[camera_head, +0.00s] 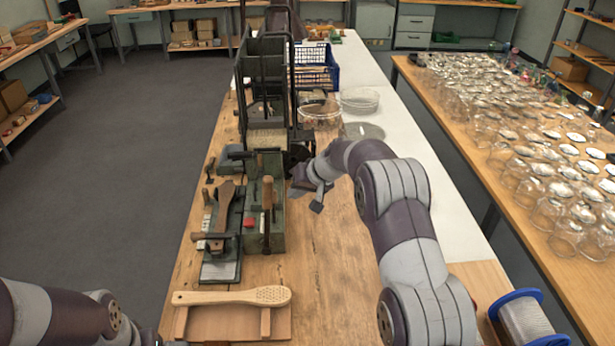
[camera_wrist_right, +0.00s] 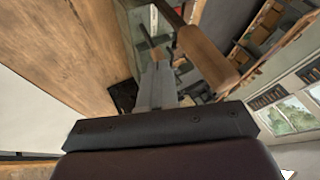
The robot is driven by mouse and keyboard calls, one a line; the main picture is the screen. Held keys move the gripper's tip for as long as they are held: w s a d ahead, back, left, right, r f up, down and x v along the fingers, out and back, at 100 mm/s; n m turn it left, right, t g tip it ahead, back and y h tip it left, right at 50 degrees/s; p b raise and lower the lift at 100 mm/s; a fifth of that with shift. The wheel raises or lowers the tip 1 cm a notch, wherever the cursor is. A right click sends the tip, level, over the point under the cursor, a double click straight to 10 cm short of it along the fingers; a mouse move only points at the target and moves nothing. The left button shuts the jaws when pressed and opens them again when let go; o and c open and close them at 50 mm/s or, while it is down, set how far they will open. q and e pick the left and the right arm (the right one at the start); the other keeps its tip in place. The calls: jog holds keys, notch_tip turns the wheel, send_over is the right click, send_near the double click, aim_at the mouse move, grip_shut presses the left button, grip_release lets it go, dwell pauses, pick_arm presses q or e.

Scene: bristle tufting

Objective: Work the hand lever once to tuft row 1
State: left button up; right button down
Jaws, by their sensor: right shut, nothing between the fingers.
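The hand lever with its upright wooden grip (camera_head: 267,192) stands on a green machine base (camera_head: 276,238) with a red button. My right gripper (camera_head: 313,200) is just right of the lever, apart from it in the head view, shut and empty. In the right wrist view, my grey fingers (camera_wrist_right: 157,86) are together and a wooden grip (camera_wrist_right: 207,58) shows to their right; I cannot tell the distance. A wooden brush body (camera_head: 223,212) lies in the fixture left of the lever. My left arm shows at the bottom left, but its gripper is out of view.
A perforated wooden brush body (camera_head: 232,296) rests on a stand in front. A tall black machine frame (camera_head: 265,80) rises behind the lever. A blue basket (camera_head: 317,68) and glass dishes (camera_head: 360,100) stand beyond. A wire spool (camera_head: 525,320) is at the lower right.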

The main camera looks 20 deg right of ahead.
pick_arm(q)
notch_tip(320, 180, up, 2)
jog(key=shift+p, duration=0.5)
pick_arm(e)
jog(key=a, duration=0.3)
jog(key=shift+w+a+r, duration=0.15)
jog(key=shift+w+r, duration=0.1)
jog(key=shift+r, duration=0.1)
